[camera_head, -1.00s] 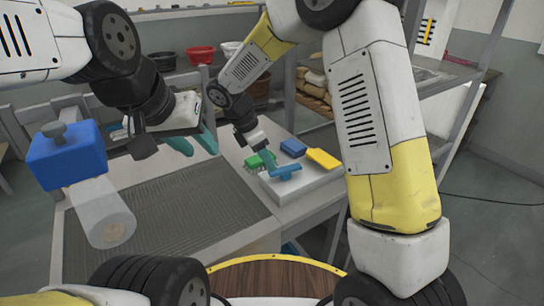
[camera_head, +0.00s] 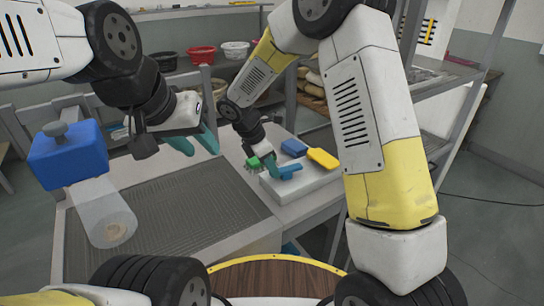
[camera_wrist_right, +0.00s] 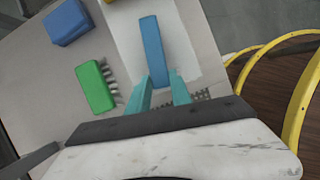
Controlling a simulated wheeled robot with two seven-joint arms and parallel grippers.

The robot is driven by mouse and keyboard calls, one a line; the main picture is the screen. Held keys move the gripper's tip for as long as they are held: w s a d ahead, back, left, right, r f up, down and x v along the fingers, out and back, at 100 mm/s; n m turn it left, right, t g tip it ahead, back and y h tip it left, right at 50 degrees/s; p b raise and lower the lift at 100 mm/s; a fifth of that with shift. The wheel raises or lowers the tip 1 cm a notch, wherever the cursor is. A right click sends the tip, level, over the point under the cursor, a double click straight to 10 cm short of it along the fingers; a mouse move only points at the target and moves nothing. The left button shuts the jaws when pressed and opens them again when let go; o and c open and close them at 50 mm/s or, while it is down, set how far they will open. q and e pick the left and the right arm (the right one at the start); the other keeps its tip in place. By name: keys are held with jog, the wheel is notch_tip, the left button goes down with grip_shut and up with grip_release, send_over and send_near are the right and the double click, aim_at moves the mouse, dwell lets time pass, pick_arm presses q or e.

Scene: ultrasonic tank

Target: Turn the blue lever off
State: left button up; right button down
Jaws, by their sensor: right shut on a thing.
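The blue lever (camera_head: 288,170) is a light blue bar on the white panel (camera_head: 305,183) on the bench's right side. In the right wrist view the lever (camera_wrist_right: 152,45) runs upward from between the teal fingers. My right gripper (camera_head: 268,163) is shut on the lever's near end, with one finger on each side, as the right wrist view (camera_wrist_right: 162,80) shows. The lever's gripped end is partly hidden by the fingers. My left gripper (camera_head: 194,143) hangs over the bench's left part, its teal fingers apart and empty.
A green brush (camera_wrist_right: 95,87), a dark blue block (camera_wrist_right: 70,22) and a yellow block (camera_head: 322,158) lie close to the lever. A ribbed grey surface (camera_head: 165,225) fills the bench's middle. A blue box (camera_head: 67,160) with a translucent cylinder (camera_head: 103,215) is at left.

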jog(key=shift+w+a+m, duration=0.1)
jog(key=shift+w+m, duration=0.05)
jog(key=shift+m, duration=0.15)
jog(key=m, duration=0.1)
jog(key=w+m+g, duration=0.1)
jog(key=m, duration=0.1)
jog(key=shift+w+a, duration=0.15)
jog(key=shift+w, duration=0.1)
jog(key=m+g, duration=0.1)
jog(key=m, duration=0.1)
jog(key=w+m, duration=0.1)
jog(key=m, duration=0.1)
jog(key=shift+w+g, duration=0.3)
jog(key=shift+g, duration=0.1)
jog(key=w+m, duration=0.1)
jog(key=m, duration=0.1)
jog(key=d+m+g, duration=0.1)
jog(key=m, duration=0.1)
jog(key=shift+w+g+y, duration=0.3)
jog(key=shift+w, duration=0.1)
jog(key=shift+w+d+m+g+y, duration=0.15)
jog(key=shift+w+d+m+y, duration=0.05)
jog(key=shift+m, duration=0.55)
jog(key=shift+w+d+m+g+y, duration=0.15)
jog(key=shift+d+m+g+y, duration=0.1)
jog(key=shift+m, duration=0.55)
jog(key=shift+w+d+m+g+y, duration=0.1)
jog(key=shift+w+d+m+y, duration=0.1)
jog(key=shift+m, duration=0.55)
